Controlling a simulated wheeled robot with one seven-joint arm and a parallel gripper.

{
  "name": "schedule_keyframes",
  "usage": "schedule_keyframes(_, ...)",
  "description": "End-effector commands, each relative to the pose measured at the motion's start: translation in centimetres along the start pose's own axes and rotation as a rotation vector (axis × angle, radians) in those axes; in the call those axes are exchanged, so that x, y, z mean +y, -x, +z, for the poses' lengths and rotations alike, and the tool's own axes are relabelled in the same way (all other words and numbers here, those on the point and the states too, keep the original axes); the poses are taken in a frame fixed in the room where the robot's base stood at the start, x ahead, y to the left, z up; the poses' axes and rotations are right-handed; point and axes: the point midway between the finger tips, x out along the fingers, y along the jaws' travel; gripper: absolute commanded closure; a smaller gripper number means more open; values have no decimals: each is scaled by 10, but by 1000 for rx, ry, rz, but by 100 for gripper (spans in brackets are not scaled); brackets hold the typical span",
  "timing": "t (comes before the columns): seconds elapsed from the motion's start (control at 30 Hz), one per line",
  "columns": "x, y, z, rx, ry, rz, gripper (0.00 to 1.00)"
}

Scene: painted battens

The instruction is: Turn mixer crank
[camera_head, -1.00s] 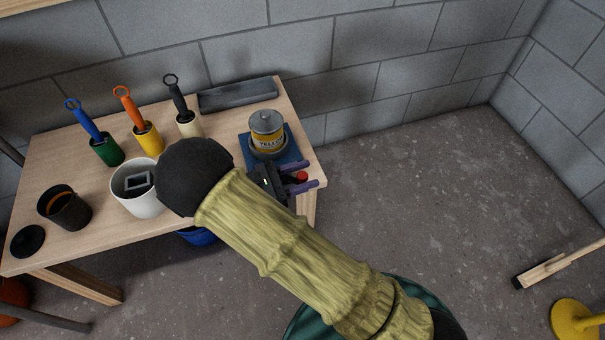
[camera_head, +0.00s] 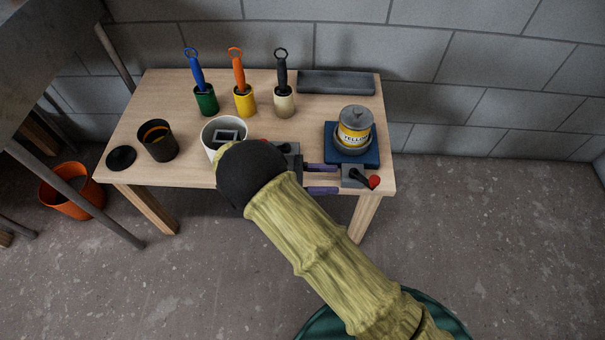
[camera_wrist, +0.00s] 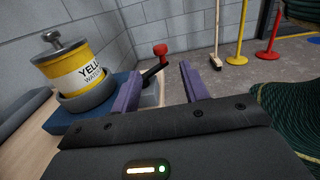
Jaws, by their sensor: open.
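The mixer is a blue base (camera_head: 335,158) near the table's right end, with a grey box and a black crank arm at its front right corner. The crank ends in a red knob (camera_head: 375,182), which also shows in the wrist view (camera_wrist: 160,50). A yellow paint can (camera_head: 355,127) with a grey lid sits in the mixer's round grey holder. My gripper (camera_head: 321,179) has purple fingers, open and empty, to the left of the crank. In the wrist view the fingers (camera_wrist: 160,88) are apart, with the crank beyond and between them, apparently not touched.
Three brush pots, green (camera_head: 206,101), yellow (camera_head: 245,102) and cream (camera_head: 284,103), stand at the back of the table. A grey tray (camera_head: 336,83) lies behind the mixer. A white pot (camera_head: 210,136) and black pot (camera_head: 157,141) stand left.

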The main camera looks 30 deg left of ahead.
Motion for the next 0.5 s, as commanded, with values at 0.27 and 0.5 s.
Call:
schedule_keyframes(0.27, 0, 45, 0, 1, 0, 2, 55)
schedule_keyframes(0.5, 0, 57, 0, 0, 1, 1, 55)
